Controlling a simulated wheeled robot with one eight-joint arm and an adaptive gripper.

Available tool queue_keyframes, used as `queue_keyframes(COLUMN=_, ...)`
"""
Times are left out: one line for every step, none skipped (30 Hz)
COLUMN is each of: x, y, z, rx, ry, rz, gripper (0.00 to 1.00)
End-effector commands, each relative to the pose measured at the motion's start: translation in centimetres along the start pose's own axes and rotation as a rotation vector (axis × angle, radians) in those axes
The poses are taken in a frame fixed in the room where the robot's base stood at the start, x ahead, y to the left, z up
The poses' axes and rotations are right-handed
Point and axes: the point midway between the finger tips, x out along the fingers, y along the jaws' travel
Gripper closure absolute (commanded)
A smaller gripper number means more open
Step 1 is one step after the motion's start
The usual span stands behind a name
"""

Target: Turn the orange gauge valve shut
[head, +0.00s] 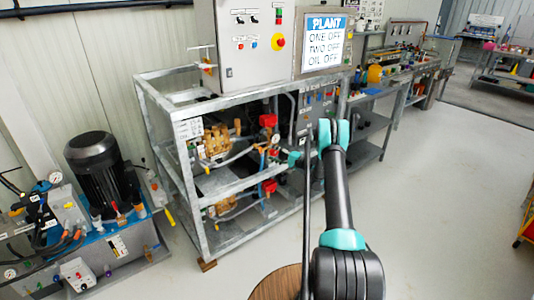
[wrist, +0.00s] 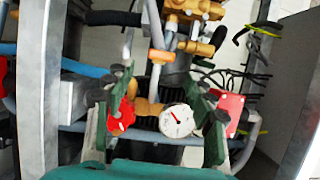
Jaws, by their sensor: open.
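An orange handle-like piece (wrist: 160,57) sits on a pipe in the wrist view, just above and left of a round white gauge (wrist: 177,121); I take it for the orange gauge valve. Its turn position is hard to judge. The gauge also shows small in the head view (head: 275,140), inside the pump frame. My gripper (wrist: 160,84) is open, its dark green fingers on either side of the gauge. The orange piece lies beyond the fingers, and nothing is held between them. In the head view my gripper (head: 290,157) reaches leftward to the frame's right side; its fingertips are unclear there.
A metal frame (head: 168,135) surrounds brass pumps (head: 215,142) and hoses. A red part (wrist: 122,113) is close to the left finger and a red box (wrist: 229,110) to the right one. A motor unit (head: 95,165) stands left.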

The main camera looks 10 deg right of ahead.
Motion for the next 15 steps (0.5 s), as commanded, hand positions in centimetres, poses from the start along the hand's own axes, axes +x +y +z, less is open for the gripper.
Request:
queue_keyframes(x=-1.2, y=0.0, z=-0.1, rx=0.000, ry=0.002, rz=0.000, gripper=0.45)
queue_keyframes(x=-1.8, y=0.0, z=-0.1, rx=0.000, ry=0.002, rz=0.000, gripper=0.45)
queue_keyframes(x=-2.6, y=0.0, z=-0.1, rx=0.000, ry=0.003, rz=0.000, gripper=0.45)
queue_keyframes(x=-3.2, y=0.0, z=-0.1, rx=0.000, ry=0.002, rz=0.000, gripper=0.45)
queue_keyframes(x=-3.7, y=0.0, z=-0.1, rx=0.000, ry=0.001, rz=0.000, gripper=0.45)
queue_keyframes(x=-4.3, y=0.0, z=-0.1, rx=0.000, ry=0.002, rz=0.000, gripper=0.45)
queue_keyframes(x=-4.8, y=0.0, z=-0.1, rx=0.000, ry=0.002, rz=0.000, gripper=0.45)
queue_keyframes(x=-5.2, y=0.0, z=-0.1, rx=0.000, ry=0.002, rz=0.000, gripper=0.45)
queue_keyframes(x=-5.6, y=0.0, z=0.0, rx=0.000, ry=0.000, rz=0.000, gripper=0.45)
queue_keyframes(x=-5.9, y=0.0, z=0.0, rx=0.000, ry=0.000, rz=0.000, gripper=0.45)
queue_keyframes(x=-6.2, y=0.0, z=0.0, rx=0.000, ry=0.000, rz=0.000, gripper=0.45)
queue_keyframes(x=-6.5, y=0.0, z=0.0, rx=0.000, ry=0.001, rz=0.000, gripper=0.45)
queue_keyframes(x=-6.6, y=0.0, z=0.0, rx=0.000, ry=0.001, rz=0.000, gripper=0.45)
queue_keyframes(x=-6.7, y=0.0, z=0.0, rx=0.000, ry=0.001, rz=0.000, gripper=0.45)
queue_keyframes(x=-6.8, y=0.0, z=0.0, rx=0.000, ry=0.000, rz=0.000, gripper=0.45)
